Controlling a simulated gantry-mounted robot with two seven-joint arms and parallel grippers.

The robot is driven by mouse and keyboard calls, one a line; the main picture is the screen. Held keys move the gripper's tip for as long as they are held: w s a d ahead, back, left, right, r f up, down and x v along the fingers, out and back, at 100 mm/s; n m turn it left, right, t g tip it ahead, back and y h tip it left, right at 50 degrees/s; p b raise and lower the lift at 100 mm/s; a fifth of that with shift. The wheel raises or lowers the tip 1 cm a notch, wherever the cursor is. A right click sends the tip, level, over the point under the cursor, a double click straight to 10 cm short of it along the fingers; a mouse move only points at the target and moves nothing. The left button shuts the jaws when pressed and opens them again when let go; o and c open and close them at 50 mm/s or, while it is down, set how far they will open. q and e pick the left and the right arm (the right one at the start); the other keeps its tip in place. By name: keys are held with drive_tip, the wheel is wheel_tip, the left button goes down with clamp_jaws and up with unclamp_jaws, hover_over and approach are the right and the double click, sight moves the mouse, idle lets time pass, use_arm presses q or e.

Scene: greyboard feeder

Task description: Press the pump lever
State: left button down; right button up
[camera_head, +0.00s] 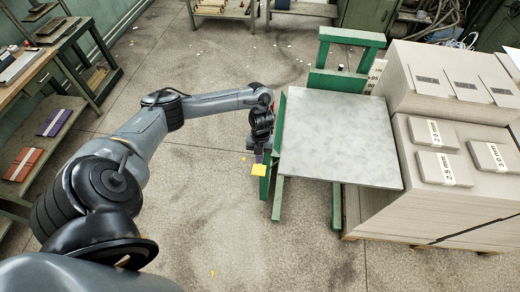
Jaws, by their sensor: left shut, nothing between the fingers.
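A small yellow pad (258,170) shows at the left side of the feeder; it looks like the end of the pump lever. The rest of the lever is hidden or too small to tell. My left gripper (260,158) is shut and empty, pointing down right at the yellow pad. I cannot tell whether it touches the pad. The feeder has a green frame (278,198) and a grey sheet-like top (335,140). My right gripper is not in view.
Stacks of greyboard (450,75) with labelled packs stand close to the feeder's right. A workbench (28,75) and a shelf (45,130) with folders are at the left. The floor (300,255) in front is clear. Shelving stands at the back.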

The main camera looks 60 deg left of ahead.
sight(259, 169)
use_arm(q)
drive_tip(key=shift+s+d+f+p, duration=0.15)
drive_tip(key=shift+f+p, duration=0.1)
drive_tip(key=shift+f, duration=0.95)
drive_tip(key=shift+s+d+f+p, duration=0.1)
drive_tip(key=shift+d+f+p, duration=0.1)
drive_tip(key=shift+f, duration=0.95)
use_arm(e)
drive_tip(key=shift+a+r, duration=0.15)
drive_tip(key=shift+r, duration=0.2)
